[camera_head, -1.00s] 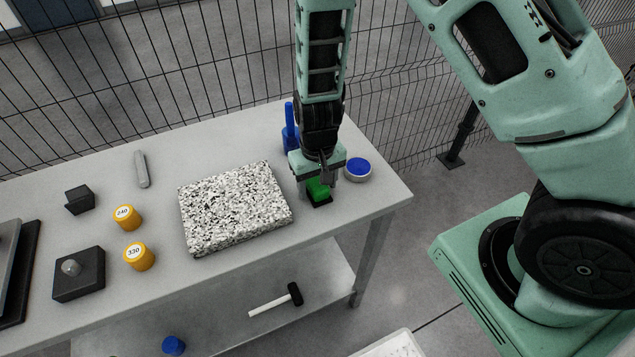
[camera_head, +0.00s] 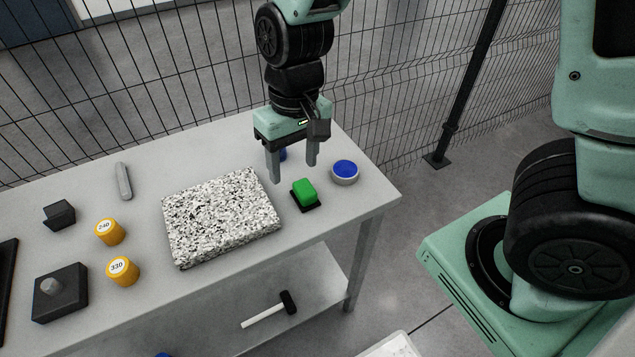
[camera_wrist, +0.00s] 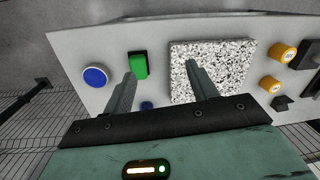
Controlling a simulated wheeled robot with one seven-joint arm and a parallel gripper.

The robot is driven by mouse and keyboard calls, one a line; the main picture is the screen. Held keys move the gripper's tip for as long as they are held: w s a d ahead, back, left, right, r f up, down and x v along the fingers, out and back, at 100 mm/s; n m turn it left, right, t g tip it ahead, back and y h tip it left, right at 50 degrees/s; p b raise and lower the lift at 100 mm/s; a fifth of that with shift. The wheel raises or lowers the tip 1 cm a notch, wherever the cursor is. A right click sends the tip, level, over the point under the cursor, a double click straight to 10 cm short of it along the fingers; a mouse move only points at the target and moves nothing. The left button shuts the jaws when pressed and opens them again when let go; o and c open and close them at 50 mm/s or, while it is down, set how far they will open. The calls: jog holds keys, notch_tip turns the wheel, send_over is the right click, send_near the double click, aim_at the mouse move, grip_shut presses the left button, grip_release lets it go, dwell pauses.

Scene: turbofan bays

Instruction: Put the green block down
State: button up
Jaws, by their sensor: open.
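The green block (camera_head: 304,192) rests on a thin black base on the grey table (camera_head: 220,291), between the speckled granite slab and a blue-topped round tin. My gripper (camera_head: 291,172) is open and empty, above and behind the block, with its two fingers apart. In the wrist view the green block (camera_wrist: 138,64) lies beyond the tip of the left finger, clear of the space between the fingers (camera_wrist: 158,70).
The speckled slab (camera_head: 220,215) is left of the block; the blue-topped tin (camera_head: 345,171) is right of it. A blue object (camera_head: 283,154) is partly hidden behind my gripper. Two yellow weights (camera_head: 109,232) stand further left. A wire fence (camera_head: 180,90) runs behind the table.

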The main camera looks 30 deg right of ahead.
jog(key=s+a+r+n, duration=0.1)
jog(key=s+r+n, duration=0.2)
jog(key=s, duration=0.4)
jog(key=s+a+r+n, duration=0.1)
jog(key=s+r+n, duration=0.1)
jog(key=s, duration=0.5)
jog(key=shift+s+r+n, duration=0.25)
jog(key=shift+r+n, duration=0.15)
jog(key=shift+r, duration=0.35)
